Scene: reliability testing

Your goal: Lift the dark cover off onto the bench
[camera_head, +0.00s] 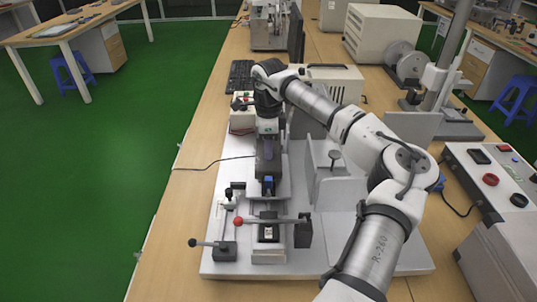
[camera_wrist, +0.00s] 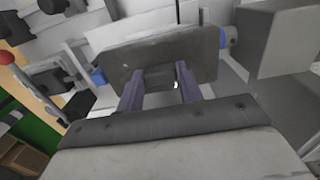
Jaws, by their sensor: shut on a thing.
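The dark cover (camera_wrist: 150,50) is a flat dark grey plate with a raised block in its middle. In the wrist view, the two purple fingers of my gripper (camera_wrist: 160,80) are closed on that block from either side. In the head view, my gripper (camera_head: 268,149) points down over the white base plate, with the cover (camera_head: 267,170) below it, partly hidden by the fingers. Blue parts show near the cover's ends in the wrist view. I cannot tell whether the cover touches what lies beneath it.
A lever with a red knob (camera_head: 238,221) and a black-knobbed lever (camera_head: 193,243) stand in front on the white base plate (camera_head: 365,255). Upright grey plates (camera_head: 340,190) stand to the right. The wooden bench (camera_head: 185,205) has a clear strip at left, crossed by a thin cable.

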